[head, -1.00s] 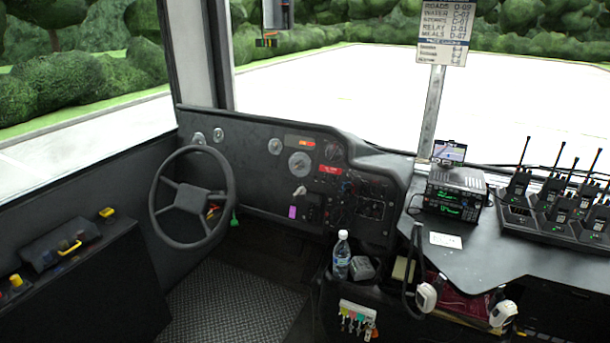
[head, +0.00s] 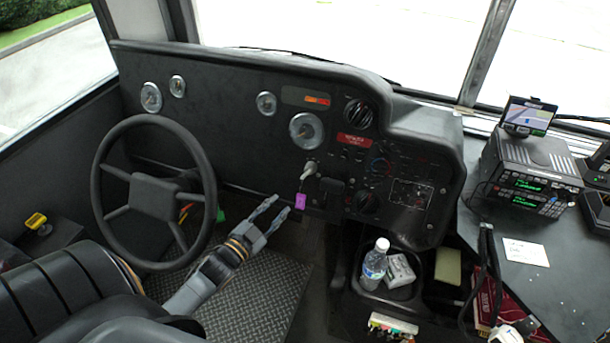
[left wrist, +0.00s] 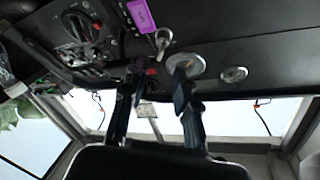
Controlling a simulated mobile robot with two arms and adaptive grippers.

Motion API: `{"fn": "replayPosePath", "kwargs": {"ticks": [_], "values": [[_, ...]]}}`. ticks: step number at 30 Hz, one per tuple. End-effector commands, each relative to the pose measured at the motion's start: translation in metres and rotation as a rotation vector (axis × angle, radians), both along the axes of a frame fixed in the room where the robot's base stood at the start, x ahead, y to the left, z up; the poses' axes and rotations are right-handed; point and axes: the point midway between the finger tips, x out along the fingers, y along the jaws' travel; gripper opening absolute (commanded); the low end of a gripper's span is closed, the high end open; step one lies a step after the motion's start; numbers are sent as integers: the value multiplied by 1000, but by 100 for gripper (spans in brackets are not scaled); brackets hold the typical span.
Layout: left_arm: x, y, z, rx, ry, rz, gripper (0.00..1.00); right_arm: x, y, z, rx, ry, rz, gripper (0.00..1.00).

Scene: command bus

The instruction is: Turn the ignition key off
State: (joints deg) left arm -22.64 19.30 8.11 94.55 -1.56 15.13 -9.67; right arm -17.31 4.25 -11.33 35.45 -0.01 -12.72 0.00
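The ignition key (head: 309,168) is a small silver key in the black dashboard, with a purple tag (head: 301,201) hanging below it. The key also shows in the left wrist view (left wrist: 162,40), upside down, with the tag (left wrist: 141,14) beside it. My left gripper (head: 279,206) reaches in from the lower left, its two fingers apart with nothing between them. In the head view it is left of and below the key, apart from it. In the left wrist view the fingertips (left wrist: 158,76) point toward the dashboard around the key. My right gripper is not in view.
The steering wheel (head: 152,195) stands left of my left gripper. A water bottle (head: 375,265) stands in a bin right of the key. Dashboard knobs and gauges surround the key. A radio (head: 525,175) sits on the right counter. The floor below the gripper is clear.

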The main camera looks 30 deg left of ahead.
Motion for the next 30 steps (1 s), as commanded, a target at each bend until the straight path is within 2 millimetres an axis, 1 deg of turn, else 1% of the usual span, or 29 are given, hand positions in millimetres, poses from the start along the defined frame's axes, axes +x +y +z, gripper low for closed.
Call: {"fn": "replayPosePath", "kwargs": {"ticks": [1,3,5,8,15,21,25,30], "values": [[3,0,9,8,-20,-6,30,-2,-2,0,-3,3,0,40],[8,0,14,12,-32,-8,30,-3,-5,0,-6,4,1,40],[16,0,15,13,-35,-9,30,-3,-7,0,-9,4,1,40],[33,0,16,13,-33,-7,30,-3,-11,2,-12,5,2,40],[85,0,15,11,-33,-7,30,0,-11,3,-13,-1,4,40],[119,0,13,10,-29,-7,30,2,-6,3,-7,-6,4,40],[133,0,13,10,-29,-7,30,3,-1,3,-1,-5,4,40],[140,0,13,10,-28,-7,30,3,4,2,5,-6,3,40]]}}
